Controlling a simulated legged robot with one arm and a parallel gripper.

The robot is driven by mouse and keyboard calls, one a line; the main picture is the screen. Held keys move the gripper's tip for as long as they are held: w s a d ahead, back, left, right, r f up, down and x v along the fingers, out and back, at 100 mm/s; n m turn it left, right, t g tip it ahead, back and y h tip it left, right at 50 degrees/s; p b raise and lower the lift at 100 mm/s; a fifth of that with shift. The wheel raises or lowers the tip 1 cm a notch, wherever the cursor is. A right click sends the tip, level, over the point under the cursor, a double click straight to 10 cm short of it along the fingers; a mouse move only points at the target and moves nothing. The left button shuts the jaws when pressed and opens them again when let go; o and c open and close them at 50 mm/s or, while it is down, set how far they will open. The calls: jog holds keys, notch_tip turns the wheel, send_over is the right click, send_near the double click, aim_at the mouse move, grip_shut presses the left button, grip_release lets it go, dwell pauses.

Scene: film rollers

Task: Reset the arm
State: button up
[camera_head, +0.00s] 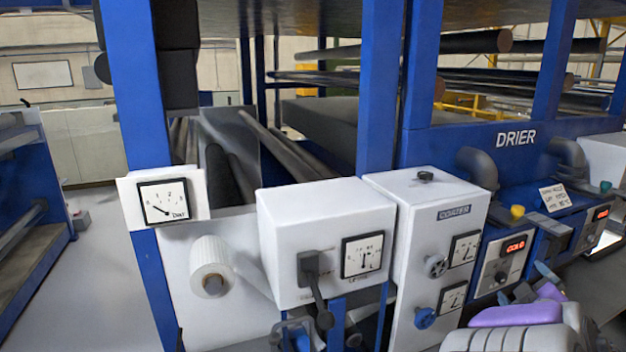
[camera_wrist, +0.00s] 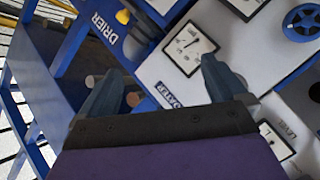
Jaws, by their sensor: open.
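My gripper (camera_head: 523,284) is at the lower right of the head view, beyond my purple and grey arm, in front of the drier panel. In the wrist view my gripper (camera_wrist: 164,66) has its two grey-blue fingers spread apart, with nothing held between them. The tilted white coater box (camera_wrist: 160,70) shows behind and between the fingers, with a square gauge (camera_wrist: 190,48) on its face. I cannot tell the exact distance from the fingers to the panel.
The white coater box (camera_head: 430,200) with knobs and gauges stands left of the arm. A blue drier panel (camera_head: 505,245) with red displays is behind it. Open floor (camera_head: 105,270) lies at left.

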jog(key=s+a+f+m+g+y, duration=0.1)
jog(key=s+a+g, duration=0.4)
jog(key=s+a, duration=0.5)
jog(key=s+a+f+m+g+y, duration=0.2)
jog(key=s+a+f+g, duration=0.3)
jog(key=s+a, duration=0.6)
jog(key=s+a+f+m+g+y, duration=0.1)
jog(key=s+a+f+m+g, duration=0.3)
jog(key=s+a, duration=0.7)
jog(key=s+g, duration=0.2)
jog(key=s, duration=0.1)
jog(key=shift+s+g+y, duration=0.35)
jog(key=shift+g+y, duration=0.05)
